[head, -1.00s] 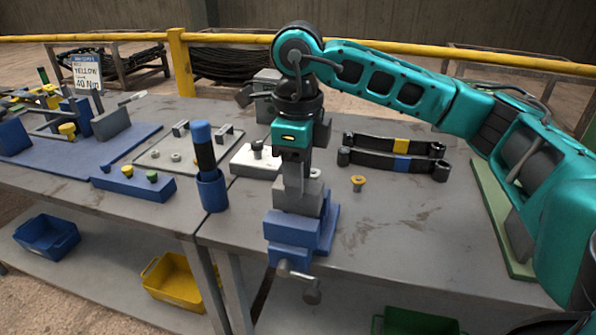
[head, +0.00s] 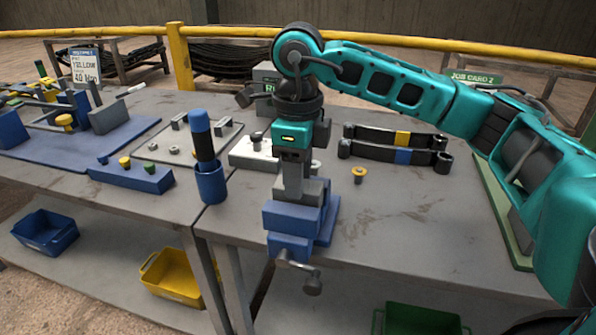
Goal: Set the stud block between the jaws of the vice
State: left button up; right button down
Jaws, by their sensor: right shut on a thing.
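The blue vice (head: 292,216) stands at the front edge of the bench, with its crank handle hanging below. My right gripper (head: 292,182) points straight down at the top of the vice, among its grey jaws. It is shut on a grey piece, which I take to be the stud block (head: 291,172). Fingers and jaws hide most of it, so I cannot tell whether it rests in the vice or how it touches the jaws. My left gripper is not in view.
A blue holder (head: 211,185) with a dark, blue-topped tool stands left of the vice. A white block (head: 251,152) lies behind it. A yellow bolt (head: 359,175) and two black wrenches (head: 395,146) are to the right. The bench front right is clear.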

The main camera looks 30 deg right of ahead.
dwell(0.3)
jog(key=shift+c, duration=0.3)
grip_release()
jog(key=shift+f, duration=0.15)
jog(key=shift+r+p, duration=2.55)
jog(key=shift+r, duration=1.05)
